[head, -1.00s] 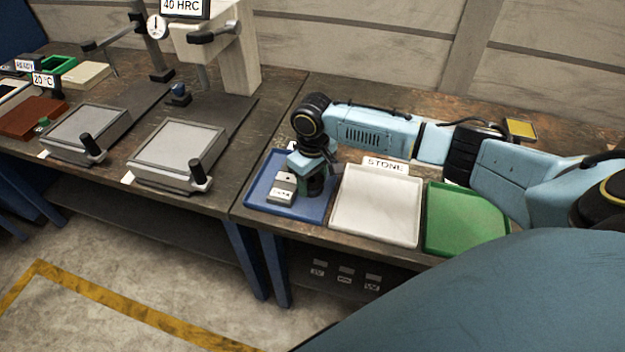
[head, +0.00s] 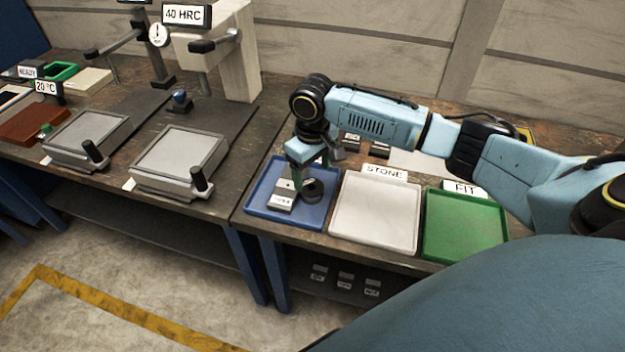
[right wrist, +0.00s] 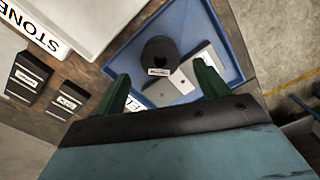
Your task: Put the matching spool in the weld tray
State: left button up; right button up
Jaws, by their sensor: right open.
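A dark round spool (head: 315,191) with a small white label sits in the blue tray (head: 262,209), beside a grey block (head: 282,197). In the right wrist view the spool (right wrist: 159,54) stands in the blue tray (right wrist: 228,42) next to the grey block (right wrist: 205,62). The blue tray's sign is mostly hidden, so I cannot read it. My right gripper (head: 311,172) is above the tray. Its green fingers (right wrist: 162,78) are apart, and the spool is clear of them. My left gripper is not in view.
A white tray (head: 347,236) signed STONE and a green tray (head: 430,247) signed FIT stand empty to the right. Dark labelled blocks (right wrist: 27,77) lie behind the trays. A hardness tester (head: 237,60) and two grey plates (head: 178,150) stand on the left bench.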

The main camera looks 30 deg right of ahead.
notch_tip(320, 180, up, 6)
jog(key=shift+r+p, duration=0.15)
jog(key=shift+p, duration=0.2)
